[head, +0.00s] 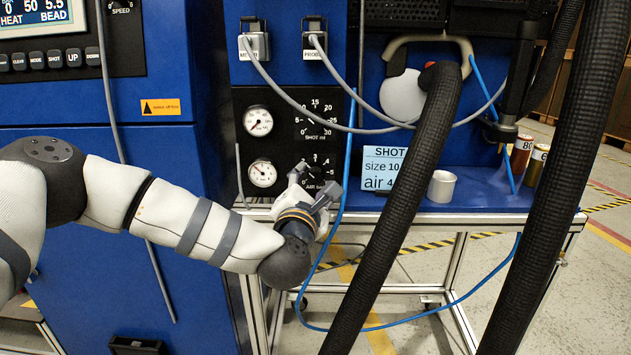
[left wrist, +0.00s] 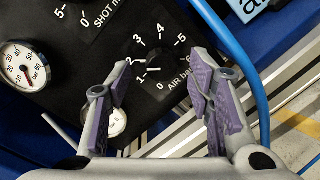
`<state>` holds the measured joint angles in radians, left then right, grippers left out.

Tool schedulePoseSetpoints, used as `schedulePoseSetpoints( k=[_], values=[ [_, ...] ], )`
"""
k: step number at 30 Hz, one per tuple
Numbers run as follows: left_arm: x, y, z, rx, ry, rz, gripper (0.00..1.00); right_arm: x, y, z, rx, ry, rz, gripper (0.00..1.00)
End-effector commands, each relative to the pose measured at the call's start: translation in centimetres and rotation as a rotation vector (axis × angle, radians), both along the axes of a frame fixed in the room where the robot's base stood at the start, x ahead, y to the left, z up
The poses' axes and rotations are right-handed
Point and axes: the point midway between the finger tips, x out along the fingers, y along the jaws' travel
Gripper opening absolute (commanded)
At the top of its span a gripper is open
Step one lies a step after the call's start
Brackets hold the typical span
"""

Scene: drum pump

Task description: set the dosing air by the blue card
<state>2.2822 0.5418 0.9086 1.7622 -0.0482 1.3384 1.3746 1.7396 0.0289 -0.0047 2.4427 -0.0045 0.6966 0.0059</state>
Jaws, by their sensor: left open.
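The blue card (head: 382,181) stands on the bench and reads SHOT, size 10 and air 4. The black hose cuts off the end of its last line. Its corner shows in the left wrist view (left wrist: 246,8). The air dial (left wrist: 164,62) has a scale from 0 to 6 bar around a dark knob. A white mark shows near 1, but I cannot tell the setting surely. My left gripper (left wrist: 158,100) is open and faces the dial, fingers on either side of its lower part, with nothing held. In the head view my left gripper (head: 316,192) partly hides the dial.
The shot dial (head: 315,120) is above the air dial. Two gauges, upper (head: 258,121) and lower (head: 262,173), sit left. A blue air tube (left wrist: 243,65) runs close by my right-hand finger. Thick black hoses (head: 405,200) cross in front.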

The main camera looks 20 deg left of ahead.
Motion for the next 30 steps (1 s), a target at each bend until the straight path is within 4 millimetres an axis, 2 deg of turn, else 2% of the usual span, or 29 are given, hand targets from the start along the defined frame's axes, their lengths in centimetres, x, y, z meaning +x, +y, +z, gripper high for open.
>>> schedulePoseSetpoints(
  k=[4,12,18,30],
  values=[
    [1.5,0.2,-0.1,0.000,0.001,-0.001,0.47,0.0,0.0,-0.1,0.000,0.001,0.000,0.40],
    [1.7,0.2,-0.1,0.001,0.002,-0.001,0.47,0.0,0.0,-0.1,0.000,0.001,0.000,0.40],
    [1.7,0.2,-0.1,0.001,0.002,-0.001,0.02,0.0,0.0,-0.1,0.000,0.001,0.000,0.40],
    [1.7,0.3,0.1,0.055,0.015,-0.001,0.00,0.3,0.0,0.4,0.000,-0.008,0.000,0.40]
  ],
)
